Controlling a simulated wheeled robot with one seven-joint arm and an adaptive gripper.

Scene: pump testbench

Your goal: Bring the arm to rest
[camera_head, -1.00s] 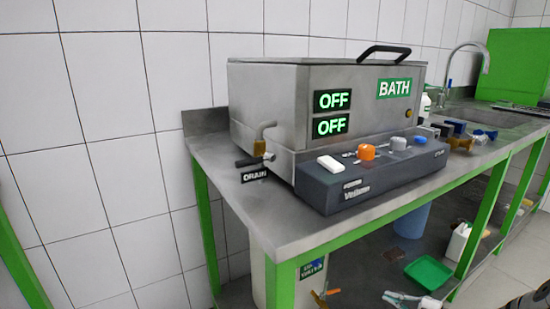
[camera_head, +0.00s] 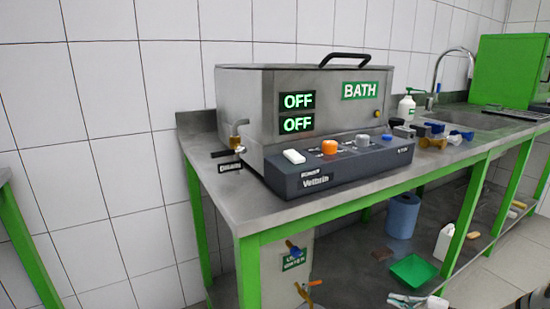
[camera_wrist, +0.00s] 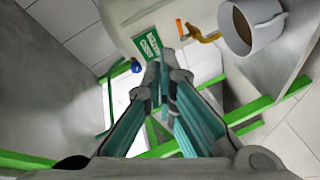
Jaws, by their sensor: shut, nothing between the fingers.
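My gripper (camera_wrist: 163,62) shows in the wrist view, its two teal-padded fingers pointing up the picture with the tips together and nothing between them. Its tips are just below a pale panel with a green label (camera_wrist: 147,44). The gripper cannot be clearly made out in the head view. The steel bath (camera_head: 310,105) stands on the bench with both displays reading OFF and its lid closed.
A steel bench (camera_head: 235,205) with green legs carries the bath. Several coloured fittings (camera_head: 435,135) lie to its right. A white mug (camera_wrist: 262,32) is near my gripper's upper right.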

